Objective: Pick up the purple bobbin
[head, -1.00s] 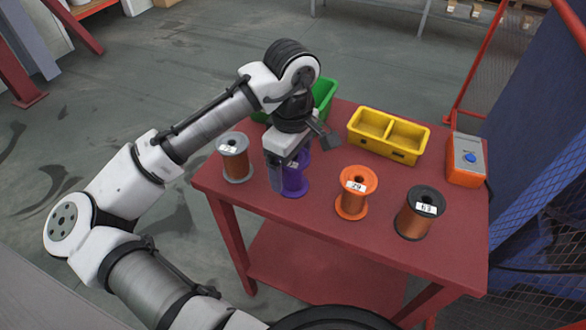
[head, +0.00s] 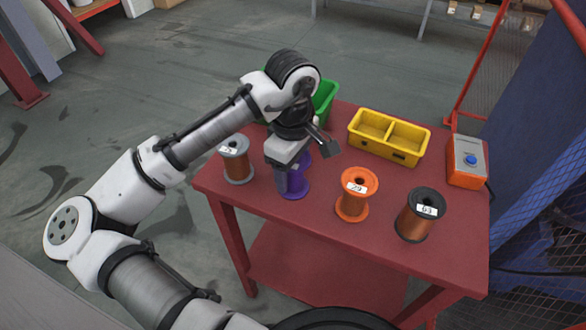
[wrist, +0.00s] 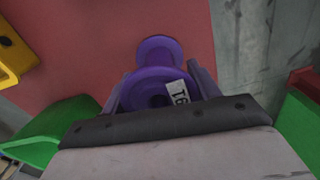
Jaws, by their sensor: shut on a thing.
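The purple bobbin (head: 296,184) stands upright on the red table, partly hidden behind my gripper in the head view. In the wrist view the purple bobbin (wrist: 157,68) lies between my two fingers, with a white number label on its top flange. My gripper (head: 291,176) points down at it. In the wrist view my gripper (wrist: 160,90) has a finger on each side of the bobbin and is shut on it. The bobbin's lower flange appears at table level; I cannot tell whether it is lifted at all.
A grey bobbin (head: 236,160) stands close left. An orange bobbin (head: 355,207) and a black bobbin (head: 419,222) stand to the right. Behind are a green bin (head: 325,98), a yellow divided bin (head: 389,148) and an orange box with a blue button (head: 466,172). The table's front is clear.

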